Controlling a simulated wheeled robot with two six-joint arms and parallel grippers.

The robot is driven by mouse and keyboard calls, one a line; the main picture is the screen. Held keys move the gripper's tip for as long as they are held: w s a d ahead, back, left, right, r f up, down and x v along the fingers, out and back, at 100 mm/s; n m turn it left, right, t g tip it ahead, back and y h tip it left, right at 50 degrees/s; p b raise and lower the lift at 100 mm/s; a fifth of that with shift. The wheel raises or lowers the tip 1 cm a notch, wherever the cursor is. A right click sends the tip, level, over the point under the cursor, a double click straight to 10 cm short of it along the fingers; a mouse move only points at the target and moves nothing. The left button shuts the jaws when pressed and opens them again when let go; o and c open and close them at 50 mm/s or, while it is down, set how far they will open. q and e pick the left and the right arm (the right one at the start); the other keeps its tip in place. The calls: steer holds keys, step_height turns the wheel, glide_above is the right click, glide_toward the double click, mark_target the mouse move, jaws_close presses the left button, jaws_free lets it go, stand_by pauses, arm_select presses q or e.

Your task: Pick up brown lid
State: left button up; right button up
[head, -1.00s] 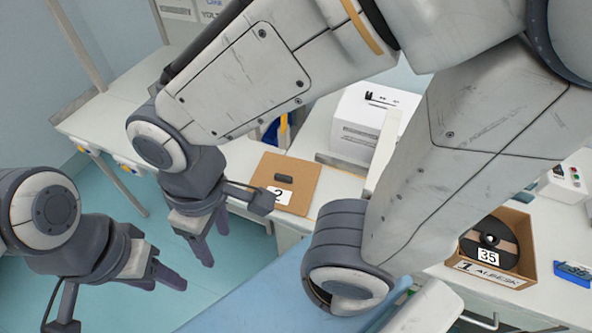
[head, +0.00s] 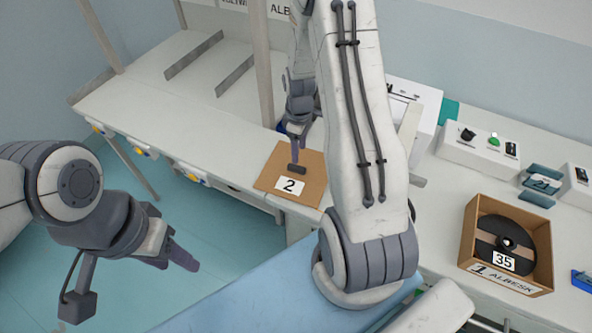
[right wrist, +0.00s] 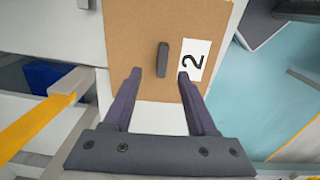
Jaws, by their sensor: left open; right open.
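The brown lid (head: 309,165) is a flat brown square with a dark grey handle (head: 297,169) and a white label marked 2. It lies on the white bench near its front edge. It also fills the upper middle of the right wrist view (right wrist: 130,38), its handle standing between and just beyond the fingertips. My right gripper (head: 298,142) is open and empty, pointing down over the lid; its fingers (right wrist: 160,75) appear on either side of the handle line, not around it. My left gripper (head: 182,255) is open and empty above the floor at left, away from the lid.
An open box (head: 547,247) with a black reel marked 35 stands on the bench at right. A white box (head: 425,95) stands behind my right arm. A button panel (head: 460,150) is at the back right. Bench posts (head: 260,70) rise behind the lid.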

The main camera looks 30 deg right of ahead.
mark_target(297, 167)
steer(key=shift+f, duration=0.9)
steer(key=shift+a+f+p, duration=0.2)
steer(key=shift+f+p, duration=0.25)
steer(key=shift+f, duration=0.1)
steer(key=f+p, duration=0.1)
steer(key=f, duration=0.2)
steer(key=shift+a+f, duration=0.15)
steer(key=shift+a, duration=0.05)
steer(key=shift+f, duration=0.5)
jaws_close()
